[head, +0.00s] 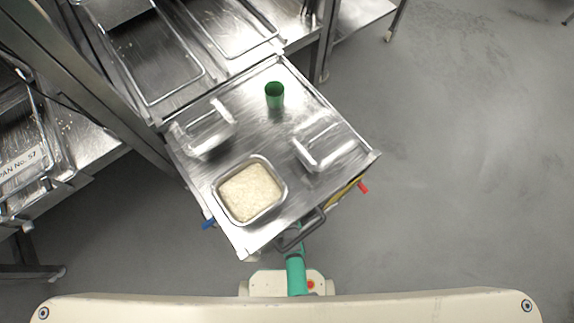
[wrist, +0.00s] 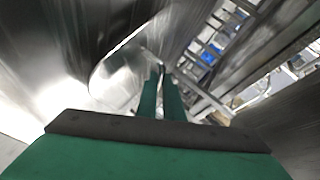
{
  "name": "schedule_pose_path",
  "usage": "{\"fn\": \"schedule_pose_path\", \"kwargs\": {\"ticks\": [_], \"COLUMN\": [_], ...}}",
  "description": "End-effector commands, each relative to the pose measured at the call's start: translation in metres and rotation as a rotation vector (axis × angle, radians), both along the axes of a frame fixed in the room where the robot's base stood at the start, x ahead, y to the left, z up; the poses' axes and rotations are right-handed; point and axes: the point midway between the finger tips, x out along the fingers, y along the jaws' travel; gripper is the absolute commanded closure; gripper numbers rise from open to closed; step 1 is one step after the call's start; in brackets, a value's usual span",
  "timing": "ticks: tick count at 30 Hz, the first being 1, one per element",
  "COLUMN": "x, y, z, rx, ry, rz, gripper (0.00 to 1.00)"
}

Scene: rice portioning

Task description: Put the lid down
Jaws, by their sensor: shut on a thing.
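In the wrist view, my gripper (wrist: 160,75) has its two green fingers close together, shut on a thin part of a shiny, round-edged metal piece (wrist: 115,72), which looks like the lid. Blur and reflections hide much of its outline. In the head view I cannot make out my gripper or say which piece it holds. There, a metal pan of rice (head: 249,190) stands near the front left of a steel cart top (head: 240,240). A shiny rectangular piece (head: 203,128) lies behind it and another (head: 330,145) to the right; I cannot tell whether either is a lid.
A green cup (head: 275,95) stands toward the back of the cart top. Steel counters with trays (head: 170,60) adjoin its back edge. A shelf with a pan label (head: 20,162) is at the left. Bare metal shows around the cup and between the pieces.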

Motion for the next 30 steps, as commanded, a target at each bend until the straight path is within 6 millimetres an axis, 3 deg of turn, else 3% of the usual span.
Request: {"fn": "schedule_pose_path", "kwargs": {"ticks": [15, 18, 30], "x": [0.0007, 0.0002, -0.0033], "y": [0.0018, 0.0017, 0.0009], "z": [-0.0116, -0.0121, -0.0092], "rx": [0.001, 0.001, 0.000], "ry": [-0.003, -0.001, 0.000], "rz": [0.004, 0.004, 0.003], "gripper": [1.00, 0.74, 0.74]}}
